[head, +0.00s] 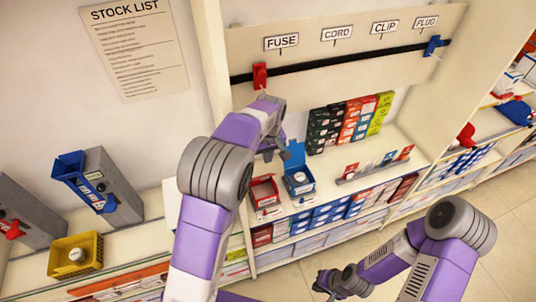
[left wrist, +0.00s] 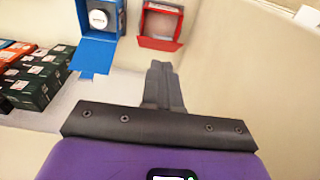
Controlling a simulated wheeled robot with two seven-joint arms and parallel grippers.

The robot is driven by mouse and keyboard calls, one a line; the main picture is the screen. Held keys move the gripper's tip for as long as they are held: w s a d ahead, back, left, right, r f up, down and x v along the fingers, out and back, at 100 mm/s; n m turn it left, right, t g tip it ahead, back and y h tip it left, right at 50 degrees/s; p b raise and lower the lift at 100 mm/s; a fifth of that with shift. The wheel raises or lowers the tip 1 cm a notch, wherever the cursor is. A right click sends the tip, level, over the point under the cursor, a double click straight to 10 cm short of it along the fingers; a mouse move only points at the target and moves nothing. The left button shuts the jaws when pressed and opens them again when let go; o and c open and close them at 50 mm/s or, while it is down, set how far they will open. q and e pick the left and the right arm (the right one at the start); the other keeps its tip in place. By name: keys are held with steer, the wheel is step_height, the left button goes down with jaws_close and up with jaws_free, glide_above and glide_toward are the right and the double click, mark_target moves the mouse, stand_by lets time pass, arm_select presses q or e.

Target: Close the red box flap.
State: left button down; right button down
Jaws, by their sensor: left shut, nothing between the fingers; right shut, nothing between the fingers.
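The red box (head: 264,197) stands on the shelf below the sign board, next to an open blue box (head: 299,183). In the left wrist view the red box (left wrist: 162,25) is open at the top, and its red flap (left wrist: 160,44) sticks out on the side facing my gripper. My left gripper (head: 274,153) is shut and empty, on the wall side of the box. In the left wrist view its fingertips (left wrist: 162,70) are just below the flap, apparently apart from it. My right gripper (head: 327,283) is shut and empty, low over the floor, far from the box.
The blue box's raised flap (left wrist: 95,52) is close beside the red box. Stacked dark, orange and green boxes (head: 345,122) stand right of my left gripper. A grey rack with small cards (head: 372,168) lies further right. A yellow bin (head: 75,255) is at left.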

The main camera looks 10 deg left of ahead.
arm_select(q)
steer(key=f, duration=0.7)
steer(key=w+f, duration=0.1)
steer(key=f, duration=0.3)
steer(key=shift+a, duration=0.3)
steer(key=shift+d, duration=0.1)
arm_select(e)
steer(key=shift+w+f, duration=0.1)
steer(key=shift+f, duration=0.05)
